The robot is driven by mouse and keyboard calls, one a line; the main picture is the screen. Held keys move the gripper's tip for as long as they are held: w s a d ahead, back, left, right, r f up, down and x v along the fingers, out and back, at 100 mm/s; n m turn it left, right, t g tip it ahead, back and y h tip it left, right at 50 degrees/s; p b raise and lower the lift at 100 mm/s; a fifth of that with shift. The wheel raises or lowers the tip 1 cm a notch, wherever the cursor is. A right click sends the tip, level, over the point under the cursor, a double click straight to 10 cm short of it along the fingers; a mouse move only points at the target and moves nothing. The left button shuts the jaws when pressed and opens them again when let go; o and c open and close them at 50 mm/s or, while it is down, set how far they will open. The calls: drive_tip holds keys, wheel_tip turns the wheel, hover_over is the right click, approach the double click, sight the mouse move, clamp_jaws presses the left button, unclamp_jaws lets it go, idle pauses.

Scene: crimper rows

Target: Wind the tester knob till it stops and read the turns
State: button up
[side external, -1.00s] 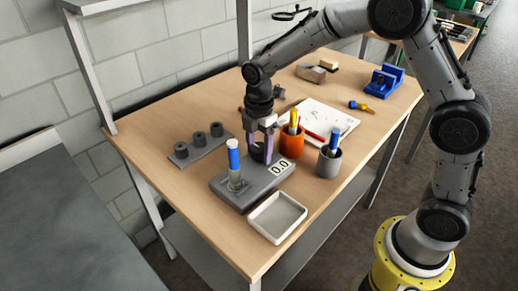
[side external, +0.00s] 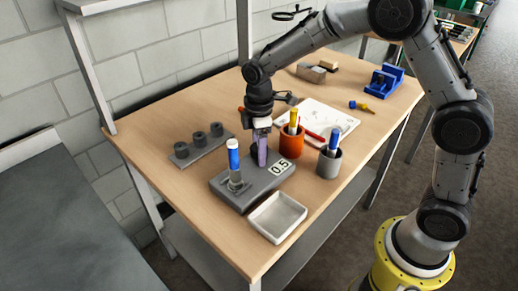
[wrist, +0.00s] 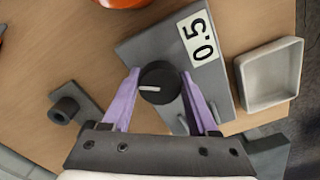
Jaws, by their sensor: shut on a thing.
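The tester (side external: 233,186) is a grey block on the wooden bench. Its black knob (wrist: 157,84) with a white pointer line sits between my fingers in the wrist view. My gripper (side external: 261,158) points down over the tester and is shut on the knob; the fingers mostly hide the knob in the side view. A blue, white-topped tool (side external: 234,157) stands upright in a grey holder on the tester's left end.
A white tray (side external: 277,218) lies in front of the tester. An orange cup (side external: 291,143) and a grey cup (side external: 329,163) with tools stand to the right. A grey rack with black rings (side external: 198,152) lies behind left. Paper (side external: 343,119) lies farther back.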

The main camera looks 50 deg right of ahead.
drive_tip(key=m, duration=0.9)
drive_tip(key=shift+m, duration=0.3)
drive_tip(key=o, duration=1.4)
drive_tip(key=shift+r, duration=0.1)
drive_tip(key=shift+r, duration=3.45)
